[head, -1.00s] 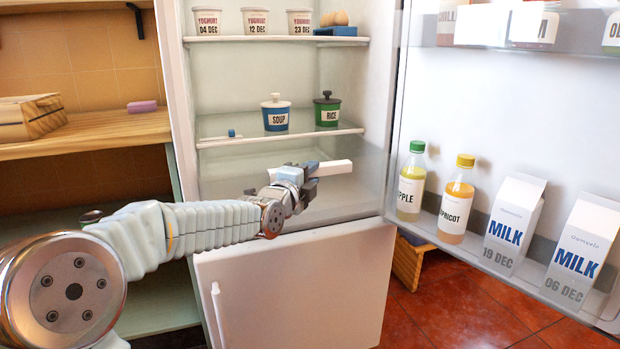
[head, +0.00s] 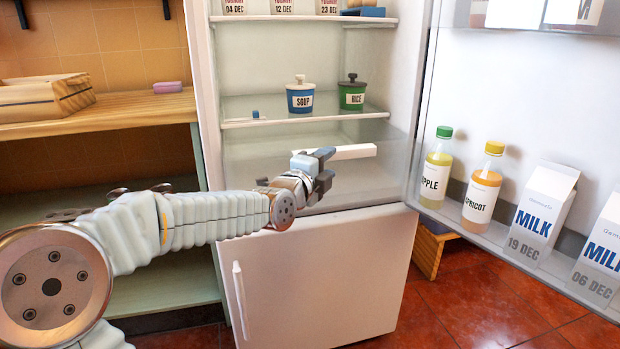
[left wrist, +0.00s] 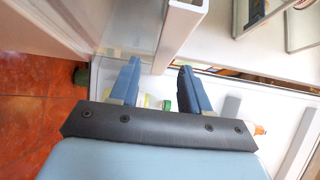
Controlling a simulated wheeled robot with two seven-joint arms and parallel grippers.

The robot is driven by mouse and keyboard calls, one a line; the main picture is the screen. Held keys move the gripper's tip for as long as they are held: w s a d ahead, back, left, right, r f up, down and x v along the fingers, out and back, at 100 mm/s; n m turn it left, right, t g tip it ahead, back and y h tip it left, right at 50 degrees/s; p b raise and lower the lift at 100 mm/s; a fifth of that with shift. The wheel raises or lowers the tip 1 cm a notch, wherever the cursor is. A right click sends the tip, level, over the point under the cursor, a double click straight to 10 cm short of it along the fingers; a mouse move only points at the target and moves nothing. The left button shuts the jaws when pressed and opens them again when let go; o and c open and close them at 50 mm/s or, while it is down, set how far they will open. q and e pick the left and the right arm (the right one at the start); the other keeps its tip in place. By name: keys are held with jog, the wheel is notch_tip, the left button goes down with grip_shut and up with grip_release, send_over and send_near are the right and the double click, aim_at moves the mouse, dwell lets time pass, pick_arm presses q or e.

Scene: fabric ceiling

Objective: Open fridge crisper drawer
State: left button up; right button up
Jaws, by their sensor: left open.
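The crisper drawer (head: 375,180) is a clear bin at the bottom of the open fridge compartment, and it looks closed. Its white bar handle (head: 355,152) runs across the front. My left gripper (head: 326,169) is open in front of the drawer, at the handle's left part, and hides some of it. The white handle (left wrist: 182,28) shows just beyond the fingertips. I cannot tell whether they touch it. My right gripper is not in view.
The fridge door stands open at right, holding bottles (head: 482,184) and milk cartons (head: 541,205). Soup (head: 300,97) and rice (head: 351,94) pots stand on the shelf above the drawer. A wooden counter (head: 130,110) is at left. Red floor lies in front.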

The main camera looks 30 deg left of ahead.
pick_arm(q)
jog(key=s, duration=1)
jog(key=shift+d, duration=0.4)
jog(key=w+d+f+n+g+h+p, duration=0.1)
jog(key=d+f+n+g, duration=0.25)
jog(key=f, duration=0.75)
jog(key=w+d+f+n+g+h, duration=0.1)
jog(key=w+d+f+n+g, duration=0.3)
jog(key=f, duration=0.7)
jog(key=s+d+f+n+g+h+p, duration=0.15)
jog(key=d+f, duration=0.45)
jog(key=f, duration=0.6)
jog(key=s+d+f+n+g+h, duration=0.1)
jog(key=s+d+f+n+g, duration=0.3)
jog(key=s+f, duration=0.5)
jog(key=s+d+f+n+g, duration=0.4)
jog(key=s+d+f+n, duration=0.1)
jog(key=s+f, duration=0.4)
notch_tip(320, 180, down, 2)
jog(key=shift+s+d+f+n+h, duration=0.15)
jog(key=shift+s+d+n+h, duration=0.25)
jog(key=shift+d, duration=0.35)
jog(key=shift+o, duration=0.4)
